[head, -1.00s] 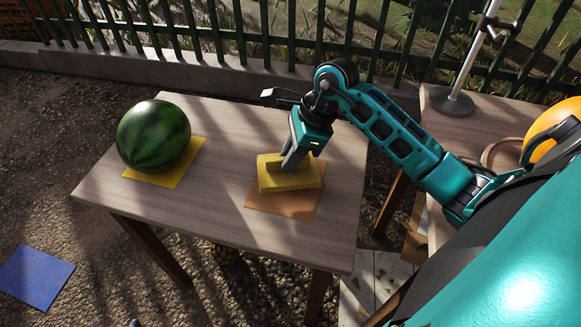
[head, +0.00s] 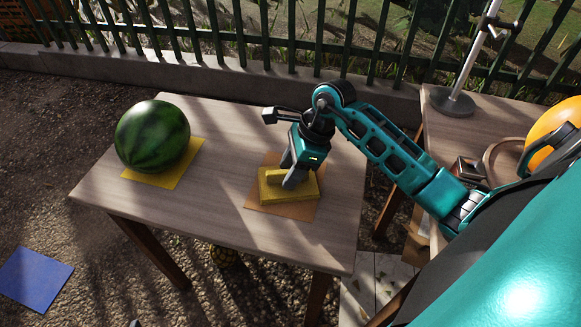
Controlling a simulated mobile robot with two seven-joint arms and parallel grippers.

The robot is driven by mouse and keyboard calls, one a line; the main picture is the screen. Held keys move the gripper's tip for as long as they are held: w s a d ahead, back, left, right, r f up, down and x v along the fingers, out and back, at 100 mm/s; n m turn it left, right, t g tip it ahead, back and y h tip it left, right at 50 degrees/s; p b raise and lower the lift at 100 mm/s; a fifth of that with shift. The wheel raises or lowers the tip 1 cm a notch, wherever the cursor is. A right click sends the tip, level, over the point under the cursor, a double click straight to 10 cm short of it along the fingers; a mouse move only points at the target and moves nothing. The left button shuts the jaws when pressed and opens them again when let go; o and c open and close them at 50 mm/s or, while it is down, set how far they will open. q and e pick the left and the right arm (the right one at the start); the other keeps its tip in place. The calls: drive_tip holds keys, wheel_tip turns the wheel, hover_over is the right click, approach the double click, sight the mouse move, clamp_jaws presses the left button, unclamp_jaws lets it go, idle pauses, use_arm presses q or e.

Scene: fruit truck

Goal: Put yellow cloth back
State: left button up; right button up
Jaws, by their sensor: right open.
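A yellow block-like folded cloth (head: 273,190) with a raised ridge on top lies flat on an orange mat (head: 270,208) on the wooden table. My right gripper (head: 290,177) points down over it, with its fingers parted around the ridge. The near finger hides part of the ridge. A flat yellow cloth-like square (head: 180,172) lies under a watermelon (head: 152,136) at the left of the table. My left gripper is out of view.
The wooden table (head: 215,215) is clear between the watermelon and the orange mat. A second table (head: 440,125) at the right holds a metal stand (head: 453,101) and an orange round thing (head: 552,122). A blue square (head: 33,278) lies on the ground.

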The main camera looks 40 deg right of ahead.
drive_tip(key=shift+r, duration=0.15)
use_arm(q)
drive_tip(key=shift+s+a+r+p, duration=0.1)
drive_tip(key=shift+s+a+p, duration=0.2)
drive_tip(key=shift+p, duration=0.4)
use_arm(e)
drive_tip(key=v, duration=1.2)
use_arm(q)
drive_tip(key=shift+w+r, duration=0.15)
